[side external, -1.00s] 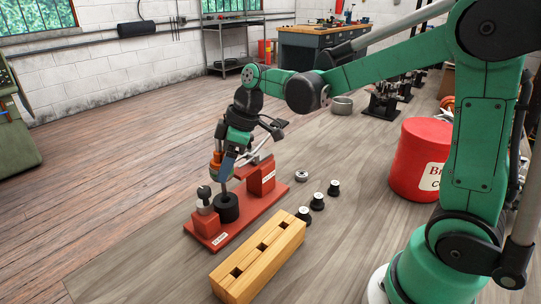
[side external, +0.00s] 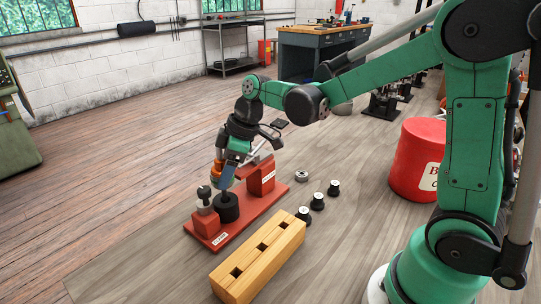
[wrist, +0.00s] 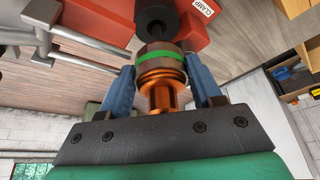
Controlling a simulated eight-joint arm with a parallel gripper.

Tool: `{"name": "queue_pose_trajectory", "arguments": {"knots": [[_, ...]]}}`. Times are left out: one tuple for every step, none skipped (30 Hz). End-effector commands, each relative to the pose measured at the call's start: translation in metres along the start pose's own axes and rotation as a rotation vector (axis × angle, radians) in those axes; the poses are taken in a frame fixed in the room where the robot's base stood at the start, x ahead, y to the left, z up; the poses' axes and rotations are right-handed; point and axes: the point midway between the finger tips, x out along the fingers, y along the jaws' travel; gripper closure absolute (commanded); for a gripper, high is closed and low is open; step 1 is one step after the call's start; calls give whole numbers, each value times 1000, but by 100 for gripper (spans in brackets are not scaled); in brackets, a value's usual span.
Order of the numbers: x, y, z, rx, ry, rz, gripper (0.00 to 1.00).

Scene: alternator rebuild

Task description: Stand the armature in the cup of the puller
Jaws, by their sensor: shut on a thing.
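My gripper (side external: 224,180) is shut on the armature (side external: 217,170), a copper and grey piece with a green band. In the wrist view the armature (wrist: 163,72) sits between the two blue fingers, its copper end towards my gripper. The puller (side external: 218,240) is a red base with red blocks and a clamp. Its black cup (side external: 227,210) stands on the base right below the armature; the cup also shows past the armature's far end in the wrist view (wrist: 154,18). I cannot tell whether the armature's lower end is inside the cup.
A wooden block with square holes (side external: 258,262) lies in front of the puller. Several small black-based parts (side external: 333,188) and a grey ring (side external: 302,175) stand to the right. A red drum (side external: 415,160) stands farther right. The puller's clamp arm (side external: 250,160) is close beside my gripper.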

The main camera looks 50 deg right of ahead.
Motion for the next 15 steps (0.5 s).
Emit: {"name": "queue_pose_trajectory", "arguments": {"knots": [[0, 0, 1, 1, -2, -1, 100], [0, 0, 1, 2, -2, -1, 100], [0, 0, 1, 2, -2, -1, 100], [0, 0, 1, 2, -2, -1, 100], [0, 0, 1, 2, -2, -1, 100], [0, 0, 1, 2, -2, -1, 100], [0, 0, 1, 2, -3, -1, 100], [0, 0, 1, 2, -3, -1, 100], [0, 0, 1, 2, -3, -1, 100], [0, 0, 1, 2, -3, -1, 100], [0, 0, 1, 2, -3, -1, 100], [0, 0, 1, 2, -3, -1, 100], [0, 0, 1, 2, -3, -1, 100], [0, 0, 1, 2, -3, -1, 100], [0, 0, 1, 2, -3, -1, 36]]}}
